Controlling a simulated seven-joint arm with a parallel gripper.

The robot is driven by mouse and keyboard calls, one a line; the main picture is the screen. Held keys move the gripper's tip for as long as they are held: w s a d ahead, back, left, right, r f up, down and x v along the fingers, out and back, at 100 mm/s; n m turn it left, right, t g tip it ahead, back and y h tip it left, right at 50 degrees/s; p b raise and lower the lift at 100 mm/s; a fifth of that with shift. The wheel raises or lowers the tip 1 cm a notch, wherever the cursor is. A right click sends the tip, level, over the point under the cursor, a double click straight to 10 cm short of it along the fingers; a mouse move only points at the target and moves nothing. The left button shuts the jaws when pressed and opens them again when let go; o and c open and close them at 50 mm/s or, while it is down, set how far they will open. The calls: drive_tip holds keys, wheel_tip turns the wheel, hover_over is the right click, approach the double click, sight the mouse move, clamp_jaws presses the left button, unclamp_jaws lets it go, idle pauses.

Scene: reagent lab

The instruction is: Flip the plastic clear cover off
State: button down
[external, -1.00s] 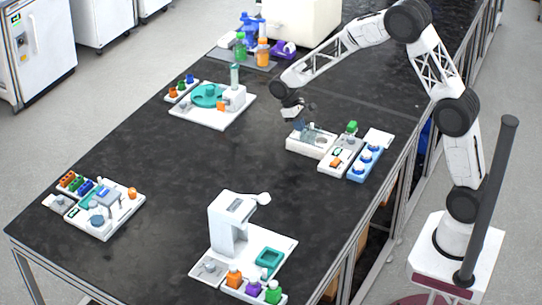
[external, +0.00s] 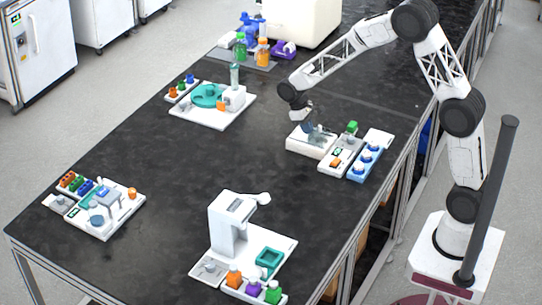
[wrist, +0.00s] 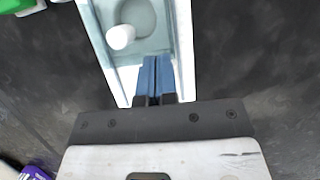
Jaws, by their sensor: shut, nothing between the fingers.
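The white box (external: 308,145) stands at the right side of the black bench. In the wrist view the box (wrist: 103,52) shows a pale grey-blue top with a round recess and a white knob (wrist: 121,37). The clear cover is hard to make out; a greyish see-through shape (external: 322,132) shows over the box top, and I cannot tell its tilt. My gripper (external: 304,123) is low at the box's far-left part. In the wrist view my gripper (wrist: 156,62) has its blue fingers together and empty, over the box's near end. I cannot tell whether they touch the cover.
A small white tray (external: 327,170) with a green-capped piece (external: 352,126) and a blue rack (external: 358,174) with round white caps stand right beside the box. A teal-disc station (external: 208,96) is farther left. The bench left of the box is clear.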

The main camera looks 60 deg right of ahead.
drive_tip(key=shift+w+f, duration=0.15)
drive_tip(key=shift+w, duration=1.65)
drive_tip(key=v, duration=1)
drive_tip(key=shift+r, duration=0.25)
